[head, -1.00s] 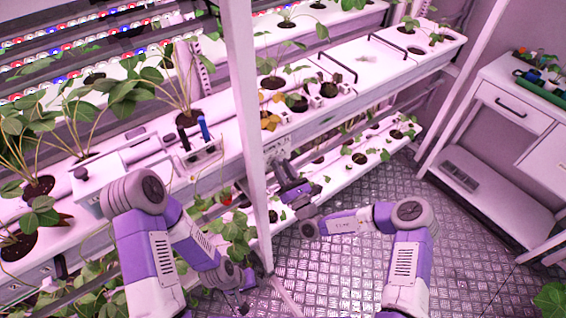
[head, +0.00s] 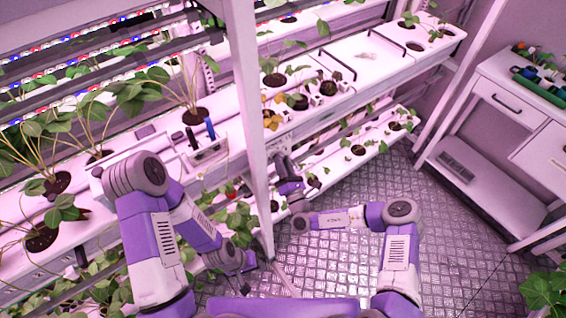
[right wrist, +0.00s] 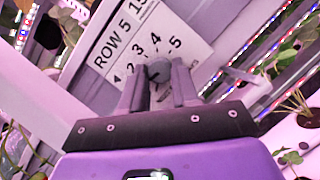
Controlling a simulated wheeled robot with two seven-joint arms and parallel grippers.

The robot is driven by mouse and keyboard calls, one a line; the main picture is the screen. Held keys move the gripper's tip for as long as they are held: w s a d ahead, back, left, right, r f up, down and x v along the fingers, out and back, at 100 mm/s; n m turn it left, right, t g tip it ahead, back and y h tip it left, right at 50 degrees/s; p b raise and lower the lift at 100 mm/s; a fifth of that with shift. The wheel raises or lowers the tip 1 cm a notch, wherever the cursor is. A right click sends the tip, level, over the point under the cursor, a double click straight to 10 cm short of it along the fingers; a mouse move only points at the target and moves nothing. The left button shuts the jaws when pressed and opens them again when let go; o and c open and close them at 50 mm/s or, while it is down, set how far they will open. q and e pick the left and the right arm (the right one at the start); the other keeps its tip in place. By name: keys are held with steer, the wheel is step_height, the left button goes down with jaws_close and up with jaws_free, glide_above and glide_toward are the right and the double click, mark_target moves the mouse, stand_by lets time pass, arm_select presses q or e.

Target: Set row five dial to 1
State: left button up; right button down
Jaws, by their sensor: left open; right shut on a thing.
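The row five dial (right wrist: 158,70) is a grey round knob on a white plate (right wrist: 118,45) printed "ROW 5" with numbers around it; 2, 3, 4 and 5 are legible. In the right wrist view my right gripper (right wrist: 158,88) is shut on the knob, one finger on each side. The knob's pointer setting cannot be read. In the head view my right gripper (head: 284,170) is at the front of the rack, just right of the white post, and hides the dial. My left gripper (head: 240,284) hangs low, open and empty, by the lower plants left of the post.
The white rack post (head: 250,120) stands close to my right gripper. Planted troughs (head: 350,90) run along the rack. A white drawer cabinet (head: 500,105) stands at the right. The metal floor (head: 345,260) is clear between them.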

steer(key=c, duration=0.8)
jaws_free()
steer(key=shift+c, duration=0.2)
steer(key=v, duration=0.7)
steer(key=shift+s+p, duration=0.3)
steer(key=shift+p, duration=0.1)
steer(key=shift+f, duration=0.1)
